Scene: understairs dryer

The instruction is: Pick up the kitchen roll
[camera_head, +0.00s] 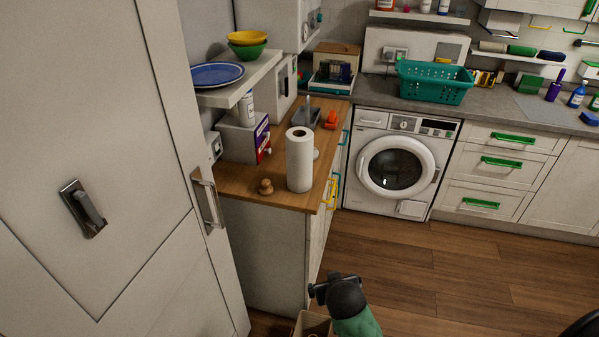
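The kitchen roll (299,160) is a white upright cylinder. It stands on the wooden worktop (232,183) near its front end, left of the washing machine. Nothing is touching it from above, and its side facing me is unobstructed. I see no fingertips of my left or right gripper in this view.
A small wooden knob-like object (266,187) stands left of the roll, with a purple and white box (245,138) behind it. An orange item (330,120) lies behind right. A shelf (243,80) with plates overhangs the left side. A dark and green thing (352,308) rises below the counter.

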